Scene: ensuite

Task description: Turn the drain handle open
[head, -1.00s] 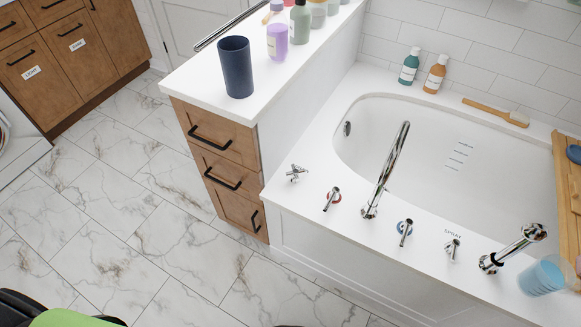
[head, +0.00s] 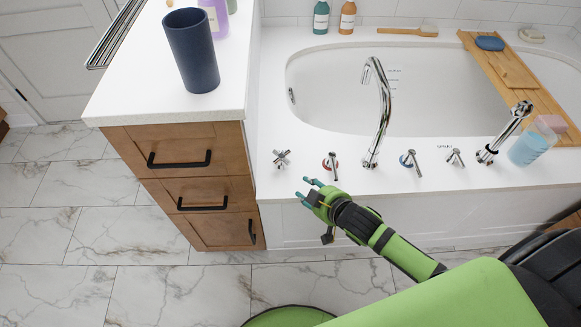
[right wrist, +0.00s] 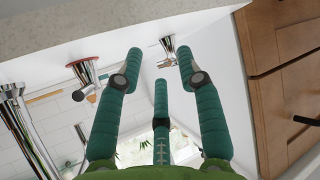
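A chrome cross-shaped handle (head: 281,158), which looks like the drain handle, stands on the white tub deck at its left end. In the right wrist view the handle (right wrist: 168,48) shows beyond and between two of my fingertips. My right gripper (head: 312,188) is just in front of the deck edge, to the right of and nearer than the handle. Its teal fingers (right wrist: 160,65) are spread apart with nothing between them, and it appears not to touch the handle. My left gripper is not in view.
A red-ringed tap handle (head: 331,164) stands close to the right of the cross handle, then the tall spout (head: 376,115) and a blue-ringed handle (head: 410,162). A wooden drawer cabinet (head: 190,185) with a dark cup (head: 192,50) on top borders the left.

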